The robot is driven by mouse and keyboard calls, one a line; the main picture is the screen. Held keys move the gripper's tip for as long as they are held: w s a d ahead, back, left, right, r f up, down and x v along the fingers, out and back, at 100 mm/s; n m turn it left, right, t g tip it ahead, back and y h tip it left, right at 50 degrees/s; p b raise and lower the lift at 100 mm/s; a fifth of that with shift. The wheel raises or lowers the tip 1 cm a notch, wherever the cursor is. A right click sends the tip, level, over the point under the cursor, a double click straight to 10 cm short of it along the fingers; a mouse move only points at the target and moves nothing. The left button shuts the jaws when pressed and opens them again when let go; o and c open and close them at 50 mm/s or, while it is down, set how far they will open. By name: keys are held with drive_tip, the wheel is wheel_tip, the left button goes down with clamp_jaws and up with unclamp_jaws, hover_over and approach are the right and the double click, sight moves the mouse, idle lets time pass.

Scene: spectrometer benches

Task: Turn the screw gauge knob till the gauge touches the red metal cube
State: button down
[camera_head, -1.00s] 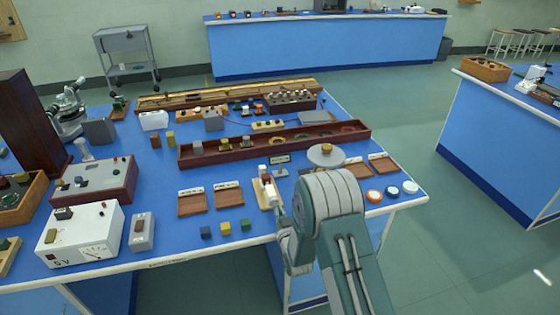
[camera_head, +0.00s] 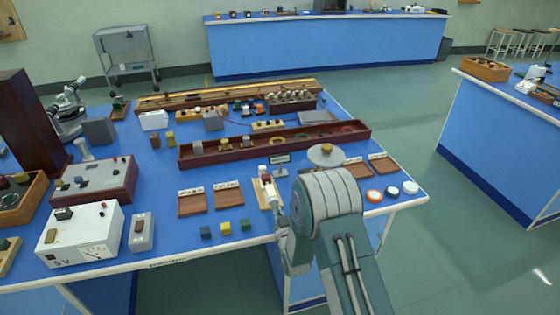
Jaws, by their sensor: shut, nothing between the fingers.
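The screw gauge (camera_head: 261,196) stands on a light wooden base near the front edge of the blue bench, with whitish parts on it. A small red block (camera_head: 267,177), likely the red metal cube, shows at its upper part. Whether the gauge touches it is too small to tell. My gripper (camera_head: 280,212) is at the near right end of the gauge, by its knob end. It is shut with nothing between the fingers. My arm partly hides the fingers and the knob, so contact there cannot be made out.
Yellow (camera_head: 226,229), blue and green cubes lie left of the gauge near the bench edge. Wooden trays (camera_head: 229,194) sit to the left and right. A round grey disc (camera_head: 325,155) stands at upper right. A long dark red tray (camera_head: 275,143) lies behind.

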drive_tip(key=shift+s+a, duration=0.15)
drive_tip(key=shift+a, duration=0.45)
drive_tip(key=shift+a+r, duration=0.15)
drive_tip(key=shift+a, duration=0.15)
drive_tip(key=shift+s+a+f, duration=0.15)
drive_tip(key=shift+f, duration=0.2)
drive_tip(key=shift+v, duration=3)
